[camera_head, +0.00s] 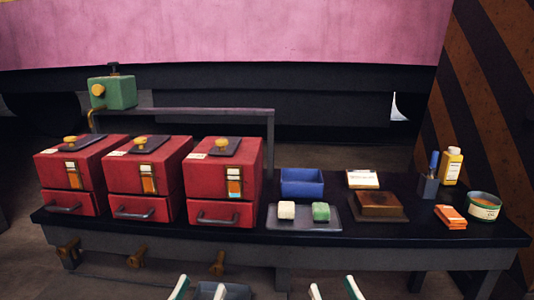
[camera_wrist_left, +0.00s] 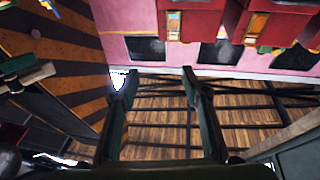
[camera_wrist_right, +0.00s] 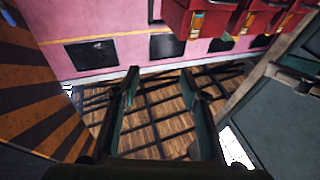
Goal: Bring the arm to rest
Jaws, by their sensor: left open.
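My left gripper (camera_head: 199,289) shows at the bottom edge of the head view, in front of the bench. In the left wrist view its two fingers (camera_wrist_left: 159,76) stand apart with nothing between them. My right gripper (camera_head: 333,289) is at the same bottom edge, further right. In the right wrist view its fingers (camera_wrist_right: 160,76) are also apart and empty. Both grippers are clear of the objects on the bench. Most of both arms is out of the head view.
A dark bench (camera_head: 340,233) carries three red boxes (camera_head: 222,172) with drawers, a blue bin (camera_head: 302,182), a grey tray (camera_head: 275,221) with two blocks, a brown block (camera_head: 379,203), an orange stack (camera_head: 450,216) and a tin (camera_head: 484,207). Brass valves (camera_head: 217,263) stick out below its front edge.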

